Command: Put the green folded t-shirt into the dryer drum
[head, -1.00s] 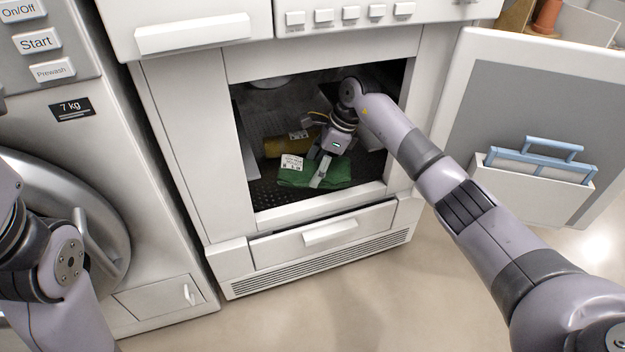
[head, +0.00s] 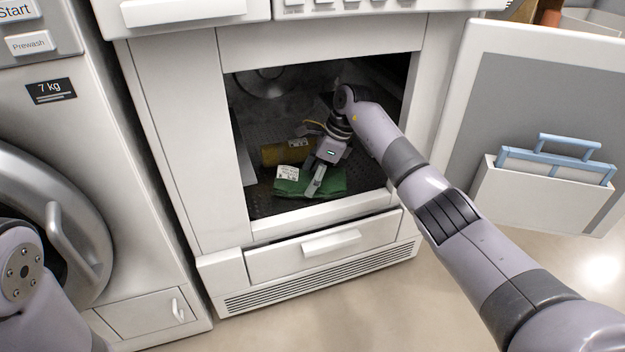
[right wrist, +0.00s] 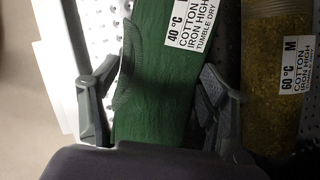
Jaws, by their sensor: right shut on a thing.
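The green folded t-shirt (head: 332,178) with a white label is inside the dryer opening, just behind its front sill. In the right wrist view the t-shirt (right wrist: 158,85) lies between the two fingers. My right gripper (head: 316,182) reaches into the dryer drum (head: 262,202) and is shut on the t-shirt. I cannot tell whether the t-shirt touches the perforated drum floor. My left arm shows at the lower left, but its gripper is out of view.
A mustard-yellow folded garment (head: 275,154) lies in the drum behind the t-shirt. The open dryer door (head: 560,100) stands at the right, with a blue-handled item in its holder. The washing machine (head: 95,130) is at the left.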

